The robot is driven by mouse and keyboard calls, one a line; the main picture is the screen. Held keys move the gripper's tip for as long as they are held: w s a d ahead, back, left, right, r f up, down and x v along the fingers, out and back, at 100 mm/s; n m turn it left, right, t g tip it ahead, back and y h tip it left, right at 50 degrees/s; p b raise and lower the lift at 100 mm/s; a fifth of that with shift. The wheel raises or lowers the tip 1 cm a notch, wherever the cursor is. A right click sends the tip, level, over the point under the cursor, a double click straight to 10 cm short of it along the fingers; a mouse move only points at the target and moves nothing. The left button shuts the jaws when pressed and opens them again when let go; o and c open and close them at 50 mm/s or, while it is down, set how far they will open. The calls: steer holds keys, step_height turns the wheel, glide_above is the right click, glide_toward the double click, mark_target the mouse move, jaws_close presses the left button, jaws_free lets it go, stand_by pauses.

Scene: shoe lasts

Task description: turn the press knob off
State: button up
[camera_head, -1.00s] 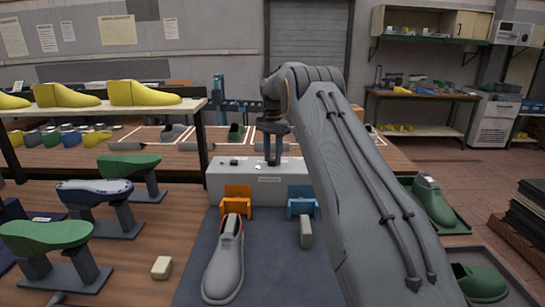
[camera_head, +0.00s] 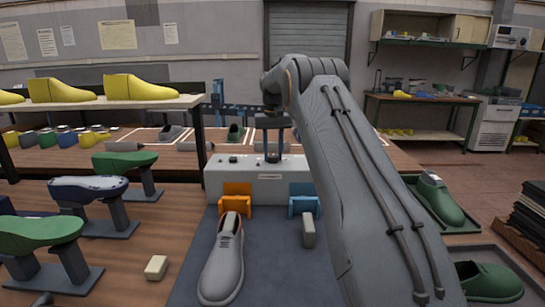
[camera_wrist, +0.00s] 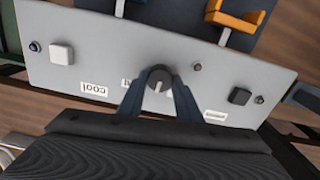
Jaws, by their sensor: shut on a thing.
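The press is a pale grey box (camera_head: 262,190) at the back of the dark mat in the head view. In the wrist view its panel (camera_wrist: 120,50) fills much of the picture. The press knob (camera_wrist: 158,79) is round and dark, with a pale pointer line slightly tilted from upright in the picture. My gripper (camera_head: 273,158) is over the press top. In the wrist view its two blue fingers (camera_wrist: 159,88) are shut on the knob, one on each side. A label beside the knob is partly hidden by a finger.
The panel also bears a white square button (camera_wrist: 60,53), a dark square button (camera_wrist: 240,96) and a "cool" label (camera_wrist: 93,89). Orange (camera_head: 236,198) and blue (camera_head: 304,199) brackets stand before the press. A grey shoe (camera_head: 222,260) lies on the mat. Green lasts on stands (camera_head: 40,233) are left.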

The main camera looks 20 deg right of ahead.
mark_target(272, 155)
steer(key=n, duration=0.4)
steer(key=shift+n+b, duration=0.3)
steer(key=shift+b, duration=0.1)
steer(key=n, duration=0.4)
steer(key=shift+n, duration=0.4)
steer(key=shift+r, duration=0.1)
steer(key=o, duration=1)
steer(key=shift+o, duration=0.2)
steer(key=shift+r+b, duration=1.1)
steer(key=shift+r, duration=2.75)
steer(key=shift+a, duration=0.1)
